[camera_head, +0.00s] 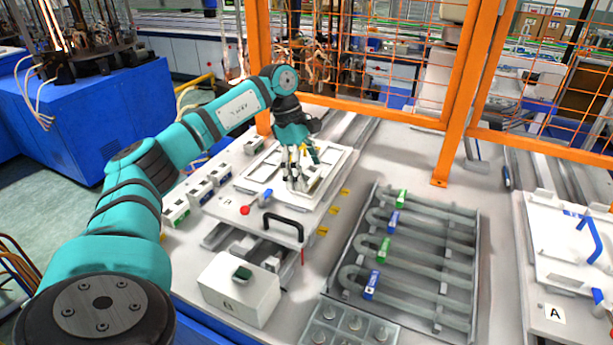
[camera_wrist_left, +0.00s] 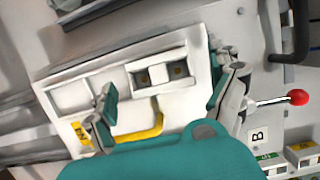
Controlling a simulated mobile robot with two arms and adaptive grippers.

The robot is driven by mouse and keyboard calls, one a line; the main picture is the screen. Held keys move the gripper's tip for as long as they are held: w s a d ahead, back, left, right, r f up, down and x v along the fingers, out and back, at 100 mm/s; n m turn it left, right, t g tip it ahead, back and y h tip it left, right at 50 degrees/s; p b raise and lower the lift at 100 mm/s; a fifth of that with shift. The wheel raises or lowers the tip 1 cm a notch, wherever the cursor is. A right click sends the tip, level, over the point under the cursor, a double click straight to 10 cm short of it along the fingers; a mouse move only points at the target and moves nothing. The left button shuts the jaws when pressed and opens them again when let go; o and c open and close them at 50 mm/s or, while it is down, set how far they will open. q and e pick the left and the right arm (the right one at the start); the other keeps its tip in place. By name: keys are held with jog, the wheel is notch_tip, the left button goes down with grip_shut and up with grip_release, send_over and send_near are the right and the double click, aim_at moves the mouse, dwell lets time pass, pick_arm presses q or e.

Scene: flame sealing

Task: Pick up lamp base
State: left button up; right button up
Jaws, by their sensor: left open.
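My left gripper (camera_head: 300,182) is open above the white fixture plate (camera_head: 265,178) marked B, with its fingers pointing down. In the left wrist view the open fingers (camera_wrist_left: 164,82) stand apart on either side of a small white block with two dark square openings, which looks like a lamp base (camera_wrist_left: 160,73). It lies in the white frame, and nothing shows held. I cannot tell the height of the fingertips over it. In the head view the gripper largely hides this block. My right gripper is not in view.
A red-knobbed lever (camera_head: 245,210) and black handle (camera_head: 283,225) are at the plate's front. Small white blocks (camera_head: 200,193) line its left. A white box (camera_head: 240,290) stands in front. A grey tube rack (camera_head: 410,260) is right; an orange fence (camera_head: 450,110) stands behind.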

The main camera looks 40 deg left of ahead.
pick_arm(q)
jog(key=shift+d+f, duration=0.15)
jog(key=shift+f, duration=0.35)
jog(key=shift+w, duration=0.1)
